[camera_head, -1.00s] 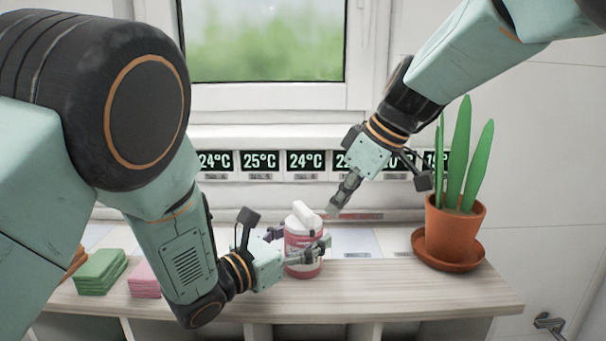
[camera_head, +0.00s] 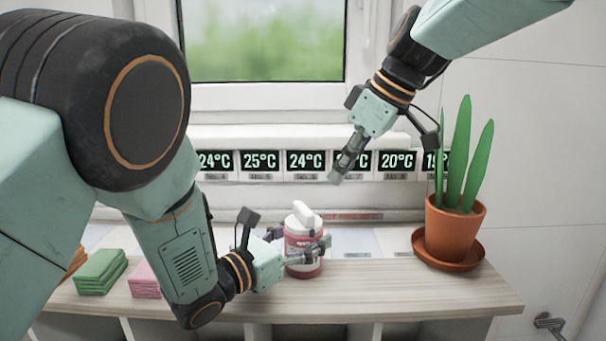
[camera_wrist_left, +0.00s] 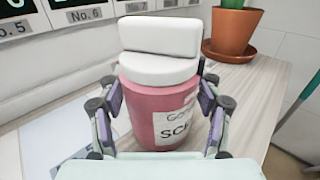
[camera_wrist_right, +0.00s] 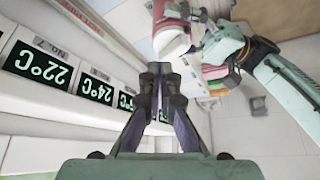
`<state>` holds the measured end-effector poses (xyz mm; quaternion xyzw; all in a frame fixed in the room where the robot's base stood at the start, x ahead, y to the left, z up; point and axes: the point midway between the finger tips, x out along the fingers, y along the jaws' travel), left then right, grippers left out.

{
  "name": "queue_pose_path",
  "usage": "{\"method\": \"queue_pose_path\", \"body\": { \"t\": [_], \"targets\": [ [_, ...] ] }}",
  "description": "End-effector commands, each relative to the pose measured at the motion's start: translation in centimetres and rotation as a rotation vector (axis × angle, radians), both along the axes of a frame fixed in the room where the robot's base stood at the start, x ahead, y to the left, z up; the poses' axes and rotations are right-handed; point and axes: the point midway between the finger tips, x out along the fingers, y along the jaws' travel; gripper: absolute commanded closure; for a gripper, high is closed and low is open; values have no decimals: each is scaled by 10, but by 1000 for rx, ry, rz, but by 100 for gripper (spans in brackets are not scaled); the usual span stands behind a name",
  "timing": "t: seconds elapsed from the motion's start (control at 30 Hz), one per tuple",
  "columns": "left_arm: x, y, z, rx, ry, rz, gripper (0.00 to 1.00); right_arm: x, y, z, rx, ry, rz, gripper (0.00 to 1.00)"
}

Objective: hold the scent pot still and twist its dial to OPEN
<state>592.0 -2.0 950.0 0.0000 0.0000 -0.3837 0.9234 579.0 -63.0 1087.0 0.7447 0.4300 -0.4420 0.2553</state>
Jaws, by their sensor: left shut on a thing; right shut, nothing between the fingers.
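The scent pot (camera_head: 302,257) is a pink-red jar with a white label, upright on the wooden cart top. Its white dial (camera_head: 306,216) has a raised grip bar across it; the dial also shows in the left wrist view (camera_wrist_left: 160,50). My left gripper (camera_head: 310,250) is shut around the pot's body (camera_wrist_left: 158,108), one finger on each side. My right gripper (camera_head: 336,181) is shut and empty, above and to the right of the dial, apart from it. The pot also shows at the top of the right wrist view (camera_wrist_right: 172,32). I cannot read any OPEN mark.
A potted plant (camera_head: 455,228) on a saucer stands at the right. Green cloths (camera_head: 100,271) and pink cloths (camera_head: 144,281) are stacked at the left. Temperature displays (camera_head: 260,161) line the wall behind.

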Motion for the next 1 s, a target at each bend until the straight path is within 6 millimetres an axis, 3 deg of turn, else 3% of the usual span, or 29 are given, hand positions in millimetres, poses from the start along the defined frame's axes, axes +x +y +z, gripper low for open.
{"method": "queue_pose_path", "body": {
  "t": [0.43,1.0],
  "targets": [
    [0,0,0,0,0,0,82,-35,23,6,-1,0,0,100],
    [0,0,0,0,0,0,82,-34,23,-53,1,1,0,100]
  ]
}}
